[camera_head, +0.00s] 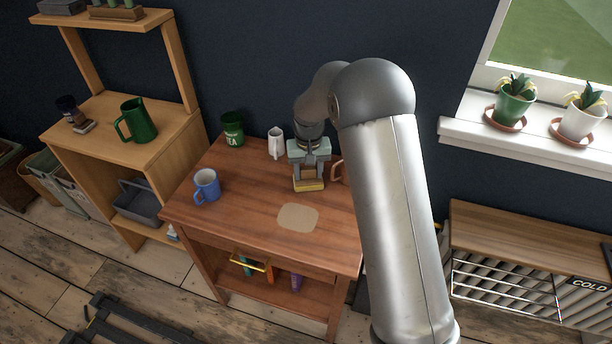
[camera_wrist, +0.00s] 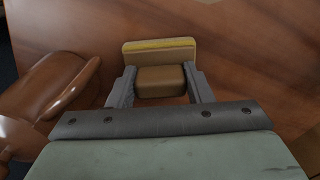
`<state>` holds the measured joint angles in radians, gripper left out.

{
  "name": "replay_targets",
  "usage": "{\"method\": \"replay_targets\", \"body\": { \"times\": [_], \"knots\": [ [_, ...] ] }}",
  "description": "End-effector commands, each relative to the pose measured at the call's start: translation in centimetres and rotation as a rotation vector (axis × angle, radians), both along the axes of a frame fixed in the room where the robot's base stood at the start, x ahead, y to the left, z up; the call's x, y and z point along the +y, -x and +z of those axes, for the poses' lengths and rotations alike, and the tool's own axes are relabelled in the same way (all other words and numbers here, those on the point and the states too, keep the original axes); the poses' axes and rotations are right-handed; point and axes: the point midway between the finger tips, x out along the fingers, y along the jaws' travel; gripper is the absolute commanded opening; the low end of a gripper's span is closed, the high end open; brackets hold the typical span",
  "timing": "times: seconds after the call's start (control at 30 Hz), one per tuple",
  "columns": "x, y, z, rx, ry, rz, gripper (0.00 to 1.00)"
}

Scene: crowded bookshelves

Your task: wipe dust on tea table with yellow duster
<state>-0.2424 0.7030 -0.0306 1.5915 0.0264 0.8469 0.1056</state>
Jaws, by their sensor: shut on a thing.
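The tea table (camera_head: 240,215) is a reddish-brown wooden table in the middle of the head view. A tan, rounded dust patch (camera_head: 298,217) lies on its top near the front right. My gripper (camera_head: 309,180) is over the back right part of the table, pointing down. It is shut on the yellow duster (camera_head: 308,185), a tan block with a yellow layer underneath. In the wrist view the duster (camera_wrist: 160,80) sits between both fingers. It is behind the dust patch and apart from it; I cannot tell if it touches the tabletop.
A blue mug (camera_head: 207,185), a green tea canister (camera_head: 232,128) and a white pitcher (camera_head: 276,143) stand on the table. The front tabletop is clear.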

Motion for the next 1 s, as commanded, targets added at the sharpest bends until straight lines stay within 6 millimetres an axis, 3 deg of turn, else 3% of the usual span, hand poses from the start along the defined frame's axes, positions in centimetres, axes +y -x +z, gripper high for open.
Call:
{"method": "replay_targets", "body": {
  "times": [0.17, 0.3, 1.0],
  "knots": [
    [-0.4, -1.4, 0.2, 0.0, 0.0, 0.002, 0.17],
    [-0.4, -1.3, 2.7, -0.001, 0.0, 0.001, 0.17],
    [-0.7, -1.3, 8.2, -0.001, 0.0, -0.004, 0.17]
  ]
}}
